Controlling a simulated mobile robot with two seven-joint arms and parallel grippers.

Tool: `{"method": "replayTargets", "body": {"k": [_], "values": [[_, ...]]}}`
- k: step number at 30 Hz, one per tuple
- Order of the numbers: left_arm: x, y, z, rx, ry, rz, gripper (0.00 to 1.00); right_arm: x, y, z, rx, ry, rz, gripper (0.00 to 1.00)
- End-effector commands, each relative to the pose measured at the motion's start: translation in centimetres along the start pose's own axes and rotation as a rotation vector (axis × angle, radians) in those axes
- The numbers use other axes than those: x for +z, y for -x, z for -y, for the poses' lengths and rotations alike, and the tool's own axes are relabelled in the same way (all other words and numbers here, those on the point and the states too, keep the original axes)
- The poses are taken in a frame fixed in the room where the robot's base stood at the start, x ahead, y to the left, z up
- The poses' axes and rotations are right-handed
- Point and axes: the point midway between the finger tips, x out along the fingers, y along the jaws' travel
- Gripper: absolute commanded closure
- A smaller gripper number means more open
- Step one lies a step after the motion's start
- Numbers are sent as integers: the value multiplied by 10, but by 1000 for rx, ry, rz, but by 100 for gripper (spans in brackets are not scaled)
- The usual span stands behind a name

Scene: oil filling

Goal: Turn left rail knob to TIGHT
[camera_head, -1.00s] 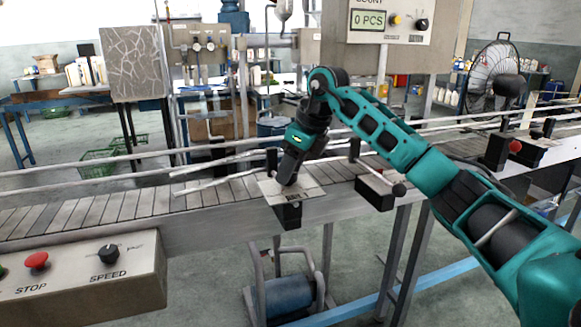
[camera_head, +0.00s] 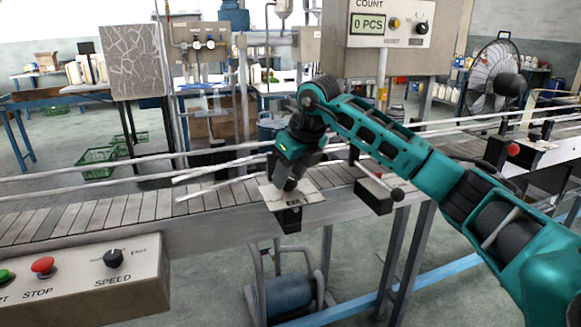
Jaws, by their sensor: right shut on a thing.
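My right gripper (camera_head: 287,184) points down at the left rail clamp on the near edge of the conveyor. It is shut on the left rail knob, which the fingers mostly hide. The knob's pale label plate (camera_head: 304,197) shows around the fingertips, with lettering too small to read surely. A black block (camera_head: 289,220) sits under the plate on the conveyor's side. The knob's pointer is hidden, so I cannot tell its setting. My left gripper is not in view.
Guide rails (camera_head: 110,167) run along the conveyor (camera_head: 100,218). A second clamp block (camera_head: 374,196) stands to the right. A control box (camera_head: 80,283) with a red stop button and speed knob is at lower left. The count panel (camera_head: 390,22) stands behind.

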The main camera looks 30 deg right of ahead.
Motion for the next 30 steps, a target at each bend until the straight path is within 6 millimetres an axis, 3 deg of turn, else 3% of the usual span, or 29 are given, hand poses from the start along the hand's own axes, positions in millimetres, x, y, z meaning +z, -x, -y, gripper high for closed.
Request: {"method": "replayTargets", "body": {"k": [7,30], "values": [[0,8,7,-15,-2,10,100,1,2,-2,-92,-214,1,86],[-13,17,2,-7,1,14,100,4,0,-5,-360,-869,1,86]]}}
